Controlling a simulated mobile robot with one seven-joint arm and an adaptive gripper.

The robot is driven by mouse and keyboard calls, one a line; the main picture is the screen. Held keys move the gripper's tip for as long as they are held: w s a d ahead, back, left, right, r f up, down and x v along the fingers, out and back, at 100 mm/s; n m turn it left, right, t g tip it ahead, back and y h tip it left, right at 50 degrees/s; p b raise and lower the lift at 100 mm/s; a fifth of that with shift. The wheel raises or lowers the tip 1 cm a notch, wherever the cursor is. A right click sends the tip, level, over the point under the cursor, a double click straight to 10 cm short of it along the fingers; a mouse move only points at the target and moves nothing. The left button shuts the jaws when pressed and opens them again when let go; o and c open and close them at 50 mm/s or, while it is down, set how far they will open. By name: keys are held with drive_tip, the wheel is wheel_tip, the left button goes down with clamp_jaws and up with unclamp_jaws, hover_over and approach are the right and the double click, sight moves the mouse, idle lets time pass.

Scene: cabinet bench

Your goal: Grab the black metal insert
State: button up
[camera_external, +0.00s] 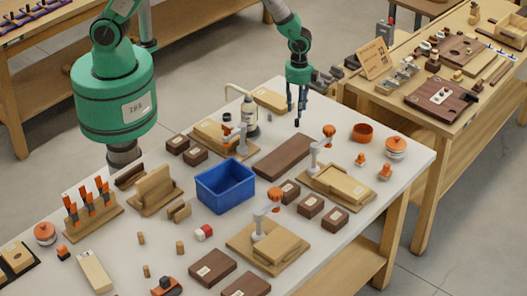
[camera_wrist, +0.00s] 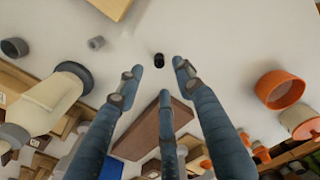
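The black metal insert (camera_wrist: 158,60) is a small dark cylinder on the white bench top, near the top centre of the wrist view. My gripper (camera_wrist: 159,77) has three blue-grey fingers, spread apart with nothing held between them. The fingertips point down around the area of the insert, which shows just past them in the wrist view; I cannot tell the exact height gap.
A brown block (camera_wrist: 152,127) lies close to the fingers. A small grey cylinder (camera_wrist: 96,43) and a dark ring (camera_wrist: 14,47) lie left, beside a pale bottle (camera_wrist: 50,102). An orange ring (camera_wrist: 279,88) lies right. A blue bin (camera_external: 226,187) stands mid-bench. Bare surface surrounds the insert.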

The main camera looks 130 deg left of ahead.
sight(297, 120)
drive_tip(key=shift+f, duration=0.5)
drive_tip(key=shift+s+a+f+b, duration=0.1)
drive_tip(key=shift+f+b, duration=0.3)
drive_tip(key=shift+f, duration=2.15)
clamp_jaws()
